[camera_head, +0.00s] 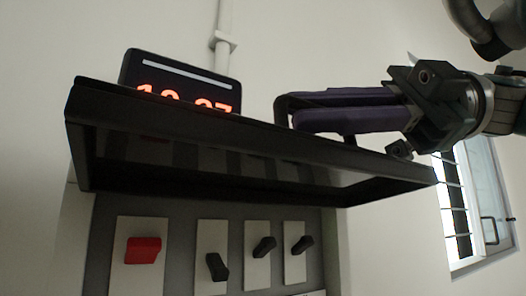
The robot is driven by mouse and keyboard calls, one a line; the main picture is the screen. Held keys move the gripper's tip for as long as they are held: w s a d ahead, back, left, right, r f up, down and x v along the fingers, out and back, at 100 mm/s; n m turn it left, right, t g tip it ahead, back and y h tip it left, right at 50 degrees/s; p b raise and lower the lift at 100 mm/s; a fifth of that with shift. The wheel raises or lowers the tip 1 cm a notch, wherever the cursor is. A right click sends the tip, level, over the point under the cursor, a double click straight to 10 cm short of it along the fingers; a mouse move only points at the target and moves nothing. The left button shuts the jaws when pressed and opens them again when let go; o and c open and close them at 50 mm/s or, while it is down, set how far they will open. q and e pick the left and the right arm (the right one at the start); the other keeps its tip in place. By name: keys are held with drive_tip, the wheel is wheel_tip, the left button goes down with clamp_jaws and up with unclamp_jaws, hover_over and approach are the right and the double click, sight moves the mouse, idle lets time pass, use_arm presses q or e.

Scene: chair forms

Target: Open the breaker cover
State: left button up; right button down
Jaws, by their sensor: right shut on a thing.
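The breaker cover (250,150) is a long black tray-like lid. It stands out nearly level from the wall above the switches, its underside showing and its right end nearest my right arm. My right gripper (305,113) comes in from the right, its dark purple fingers lying along the cover's upper side. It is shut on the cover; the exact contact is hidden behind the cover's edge. Below, the grey breaker panel (183,225) is exposed, with a red switch (143,250) and three black switches (217,267). My left gripper is out of view.
A black digital clock (180,80) with orange digits is behind the cover at the upper left. A white conduit (224,30) runs up the wall. A window (475,205) is at the right. The space in front of the switches is clear.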

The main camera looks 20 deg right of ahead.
drive_tip(key=shift+w+d+f, duration=0.1)
drive_tip(key=shift+w+f, duration=0.1)
drive_tip(key=shift+w, duration=0.05)
drive_tip(key=c, duration=1.2)
unclamp_jaws()
drive_tip(key=shift+d, duration=0.1)
drive_tip(key=shift+d+f+b, duration=0.1)
drive_tip(key=shift+d+b, duration=0.2)
drive_tip(key=shift+b, duration=0.15)
drive_tip(key=d+r+b, duration=0.2)
drive_tip(key=d+b, duration=0.2)
drive_tip(key=d, duration=0.5)
drive_tip(key=shift+s, duration=0.4)
drive_tip(key=shift+a, duration=0.1)
